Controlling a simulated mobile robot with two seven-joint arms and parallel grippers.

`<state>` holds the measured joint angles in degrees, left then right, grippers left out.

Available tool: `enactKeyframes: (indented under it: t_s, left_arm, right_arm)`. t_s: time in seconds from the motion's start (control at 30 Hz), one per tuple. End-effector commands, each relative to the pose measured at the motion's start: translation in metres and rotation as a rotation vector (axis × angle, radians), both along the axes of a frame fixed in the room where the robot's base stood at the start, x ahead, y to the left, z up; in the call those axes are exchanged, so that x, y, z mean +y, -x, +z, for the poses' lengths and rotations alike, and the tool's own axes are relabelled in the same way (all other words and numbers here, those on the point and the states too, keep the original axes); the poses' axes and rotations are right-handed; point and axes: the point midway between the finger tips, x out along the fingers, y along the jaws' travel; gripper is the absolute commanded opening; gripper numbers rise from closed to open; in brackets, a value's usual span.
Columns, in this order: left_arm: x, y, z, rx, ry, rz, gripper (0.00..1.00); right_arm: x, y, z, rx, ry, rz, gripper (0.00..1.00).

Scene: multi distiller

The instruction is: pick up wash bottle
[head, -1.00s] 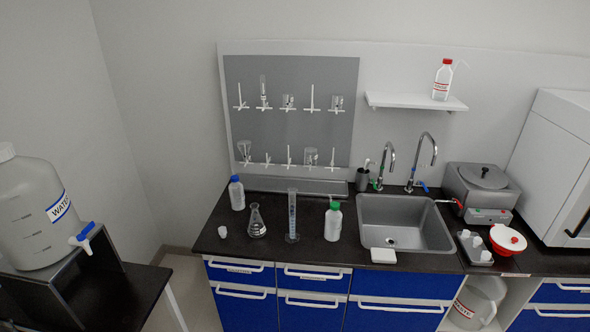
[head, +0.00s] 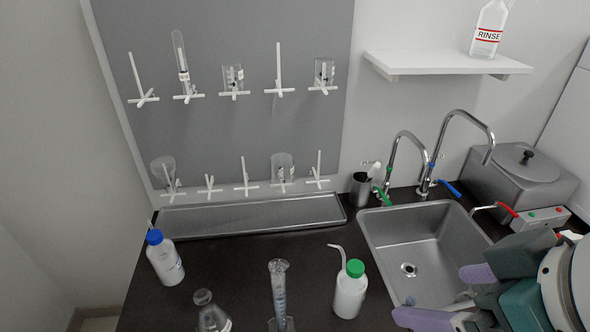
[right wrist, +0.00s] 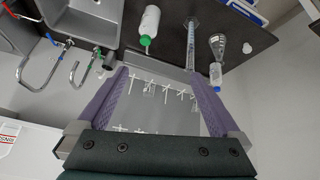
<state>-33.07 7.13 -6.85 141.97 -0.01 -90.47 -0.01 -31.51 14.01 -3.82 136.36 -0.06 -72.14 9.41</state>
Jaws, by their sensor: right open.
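A white wash bottle with a green cap and a bent spout (head: 349,292) stands upright on the dark counter, left of the sink. It also shows in the right wrist view (right wrist: 149,24). A similar white bottle with a blue cap (head: 166,262) stands farther left. A red-labelled RINSE bottle (head: 488,30) stands on the wall shelf; its top is cut off. My right gripper (head: 450,297) is open and empty at lower right, over the sink's front area, right of the green-capped bottle. Its purple fingers (right wrist: 158,78) frame the drying rack in the wrist view. My left gripper is out of view.
A graduated cylinder (head: 280,290) and a flask (head: 212,318) stand between the two counter bottles. The sink (head: 408,240) with tall taps (head: 466,115) lies right. A pegboard rack (head: 230,130) holds glassware behind. A white shelf (head: 440,64) juts from the wall.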

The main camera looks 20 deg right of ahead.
Motion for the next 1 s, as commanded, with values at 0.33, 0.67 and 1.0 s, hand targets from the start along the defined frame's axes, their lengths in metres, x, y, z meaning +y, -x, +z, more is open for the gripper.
enactKeyframes:
  t_s: [0.33, 0.67, 1.0]
  left_arm:
    - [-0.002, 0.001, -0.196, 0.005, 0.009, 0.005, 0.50]
    - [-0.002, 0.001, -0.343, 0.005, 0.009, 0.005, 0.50]
    - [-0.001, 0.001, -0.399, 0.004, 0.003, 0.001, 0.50]
  right_arm:
    - [-0.033, -0.054, -0.172, -0.261, -0.010, -0.050, 1.00]
    - [-0.057, -0.095, -0.286, -0.495, -0.053, -0.050, 1.00]
    - [-0.065, -0.113, -0.322, -0.610, -0.091, -0.034, 1.00]
